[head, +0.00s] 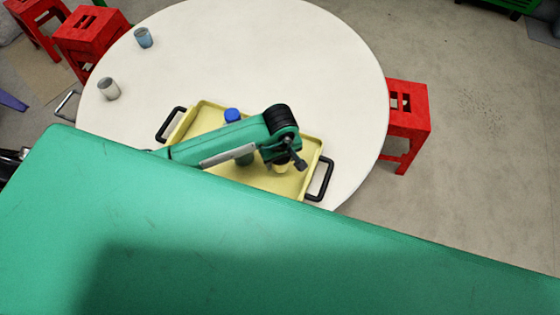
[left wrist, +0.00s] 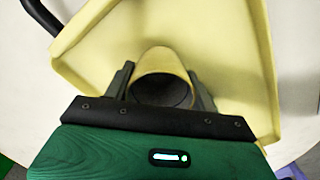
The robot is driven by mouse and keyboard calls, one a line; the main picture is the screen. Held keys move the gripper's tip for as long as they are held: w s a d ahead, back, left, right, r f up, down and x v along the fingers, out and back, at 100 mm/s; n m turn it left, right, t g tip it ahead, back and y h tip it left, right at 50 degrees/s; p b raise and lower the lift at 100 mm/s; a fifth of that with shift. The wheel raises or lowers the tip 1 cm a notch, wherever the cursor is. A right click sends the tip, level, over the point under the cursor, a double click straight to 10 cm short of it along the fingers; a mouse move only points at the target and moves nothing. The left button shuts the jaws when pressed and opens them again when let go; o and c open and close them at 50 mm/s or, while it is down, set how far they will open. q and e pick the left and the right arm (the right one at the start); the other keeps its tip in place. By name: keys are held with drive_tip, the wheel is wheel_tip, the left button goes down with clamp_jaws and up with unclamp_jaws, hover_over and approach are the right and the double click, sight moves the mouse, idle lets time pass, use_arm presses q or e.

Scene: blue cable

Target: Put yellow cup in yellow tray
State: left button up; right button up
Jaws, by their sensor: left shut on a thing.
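The yellow tray (head: 210,115) with black handles lies on the round white table; it also fills much of the left wrist view (left wrist: 225,60). My left gripper (head: 288,164) is over the right part of the tray. In the left wrist view my left gripper (left wrist: 160,88) has a finger on each side of the yellow cup (left wrist: 163,62) and is shut on it. In the head view the yellow cup (head: 281,169) shows only partly below the gripper. I cannot tell whether its base touches the tray floor. My right gripper is not in view.
A blue-capped bottle (head: 232,115) stands in the tray, partly behind my left arm. A grey cup (head: 109,89) and a blue cup (head: 144,38) stand at the left of the white table (head: 270,50). Red stools (head: 407,115) surround it. A large green surface (head: 200,250) fills the foreground.

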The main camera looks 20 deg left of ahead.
use_arm(q)
wheel_tip(320, 180, down, 3)
drive_tip(key=shift+f+p, duration=0.15)
drive_tip(key=shift+p, duration=0.15)
drive_tip(key=shift+f, duration=0.1)
drive_tip(key=shift+f, duration=0.1)
drive_tip(key=o, duration=1)
